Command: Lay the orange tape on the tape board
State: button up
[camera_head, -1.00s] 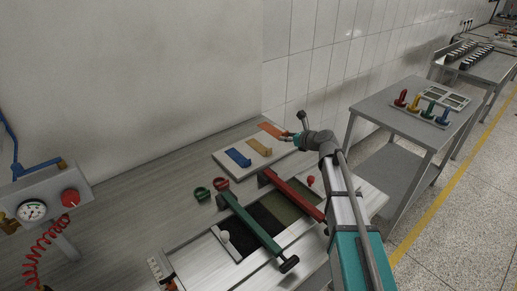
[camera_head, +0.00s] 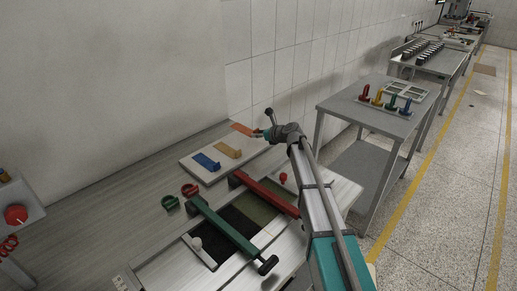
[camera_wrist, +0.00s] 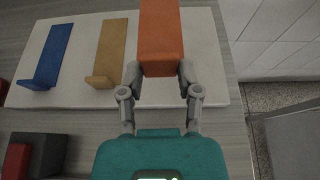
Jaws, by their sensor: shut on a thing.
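The tape board (camera_head: 200,164) is a pale flat board on the workbench. A blue tape (camera_head: 206,161) and a yellow tape (camera_head: 228,151) lie side by side on it, each with one upturned end. The orange tape (camera_head: 243,129) is at the board's far right end. My gripper (camera_wrist: 159,72) is shut on the near end of the orange tape (camera_wrist: 160,30), a finger on each side. The tape looks larger than the others in the wrist view and seems held above the board; the exact gap cannot be told. Its far end is cut off there.
A grey side table (camera_head: 372,117) with coloured pegs stands to the right. The wall is close behind.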

aim_at(260, 147)
jog(key=shift+w+f+b, duration=1.05)
jog(key=shift+w+f, duration=0.1)
jog(key=shift+f, duration=0.25)
jog(key=shift+w+f+b, duration=0.45)
jog(key=shift+f+b, duration=1.55)
jog(key=shift+f, duration=0.1)
jog(key=o, duration=0.7)
jog(key=shift+o, duration=0.2)
jog(key=shift+s+d+r, duration=0.1)
jog(key=shift+r, duration=0.15)
jog(key=p+v, duration=0.4)
jog(key=v, duration=0.7)
jog(key=shift+s+d+r+p, duration=0.1)
jog(key=shift+s+d+p, duration=0.05)
jog(key=shift+d+p, duration=0.15)
